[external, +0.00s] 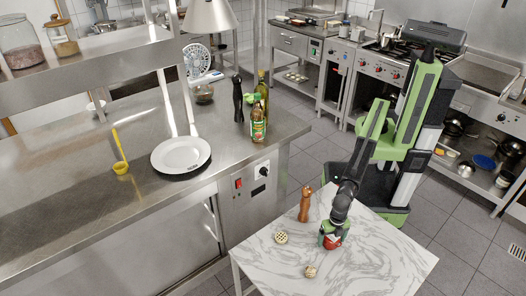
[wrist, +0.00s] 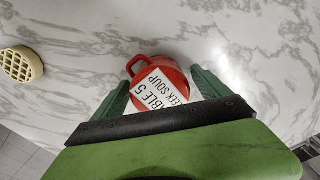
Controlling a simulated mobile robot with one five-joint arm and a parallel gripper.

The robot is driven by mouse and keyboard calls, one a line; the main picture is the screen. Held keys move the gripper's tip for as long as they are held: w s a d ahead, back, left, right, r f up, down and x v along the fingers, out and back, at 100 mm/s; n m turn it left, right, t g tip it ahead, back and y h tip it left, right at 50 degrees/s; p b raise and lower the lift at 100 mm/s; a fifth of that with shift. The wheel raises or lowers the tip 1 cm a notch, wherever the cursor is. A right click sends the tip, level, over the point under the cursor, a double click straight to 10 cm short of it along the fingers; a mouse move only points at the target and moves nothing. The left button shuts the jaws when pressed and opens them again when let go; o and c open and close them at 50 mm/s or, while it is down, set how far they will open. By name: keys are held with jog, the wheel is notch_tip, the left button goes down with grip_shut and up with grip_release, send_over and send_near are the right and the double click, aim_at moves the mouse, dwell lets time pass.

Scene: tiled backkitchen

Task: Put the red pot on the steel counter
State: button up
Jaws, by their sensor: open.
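The red pot (wrist: 172,70) stands on the marble table (external: 378,262), with a handle at its left and a white label reading "TABLE 5 ... LEEK SOUP" across it. In the external view the red pot (external: 331,242) is mostly hidden under my gripper (external: 334,236). In the wrist view my gripper (wrist: 160,92) is open, its green fingers on either side of the pot; I cannot tell whether they touch it. The steel counter (external: 75,190) is at the left in the external view, higher than the marble table.
A wooden pepper mill (external: 305,204) stands behind the pot. Two small pale objects (external: 281,237) (external: 311,271) lie on the marble.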

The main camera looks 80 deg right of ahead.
aim_at(332, 236)
notch_tip(332, 236, up, 13)
jog(key=p, duration=1.2)
jog(key=shift+f+p, duration=0.2)
jog(key=shift+p, duration=0.1)
jog(key=shift+o, duration=0.4)
jog(key=shift+f, duration=0.15)
